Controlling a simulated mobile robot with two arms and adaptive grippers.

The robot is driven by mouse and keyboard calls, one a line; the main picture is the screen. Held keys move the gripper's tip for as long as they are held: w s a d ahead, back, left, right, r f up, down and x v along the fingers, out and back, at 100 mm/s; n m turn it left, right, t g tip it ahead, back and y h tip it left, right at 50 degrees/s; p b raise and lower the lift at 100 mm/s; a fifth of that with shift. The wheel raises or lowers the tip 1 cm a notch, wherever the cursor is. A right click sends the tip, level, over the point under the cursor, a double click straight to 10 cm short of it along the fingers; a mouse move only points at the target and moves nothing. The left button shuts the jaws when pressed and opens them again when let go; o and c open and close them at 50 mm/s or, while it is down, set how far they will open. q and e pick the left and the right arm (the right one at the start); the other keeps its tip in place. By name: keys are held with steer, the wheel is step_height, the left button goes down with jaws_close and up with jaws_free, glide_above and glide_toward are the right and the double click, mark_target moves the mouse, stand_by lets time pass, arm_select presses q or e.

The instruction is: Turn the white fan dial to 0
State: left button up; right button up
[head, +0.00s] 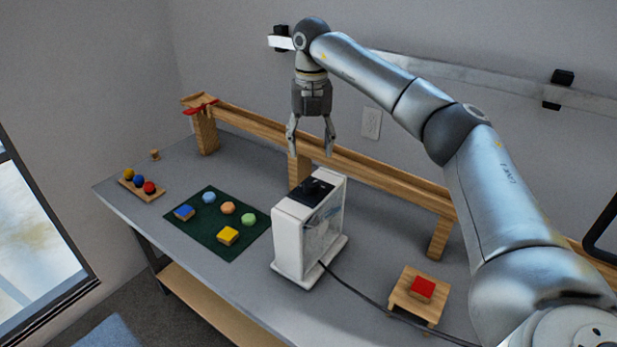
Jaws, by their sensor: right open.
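The white fan (294,240) stands upright on the grey table, a box-shaped body on a flat base. Its top carries a black panel with a dark dial (315,188); the dial's setting is too small to read. My right gripper (311,152) hangs above and slightly behind the fan's top, pointing down. Its two fingers are spread apart with nothing between them, and they do not appear to touch the dial. My left gripper is not in view.
A wooden ramp (370,169) runs along the back of the table (150,207). A green mat (212,243) with colored pieces and a small tray (155,193) with balls lie left. A wooden stand (405,302) with a red block (422,288) and a black cable (370,300) are right.

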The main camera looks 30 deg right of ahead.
mark_target(311, 182)
step_height(311, 182, down, 11)
steer(key=p, duration=0.2)
steer(key=shift+d+r+p, duration=0.1)
steer(key=shift+r+p, duration=0.1)
steer(key=shift+p, duration=0.2)
steer(key=shift+c, duration=0.2)
steer(key=c, duration=1)
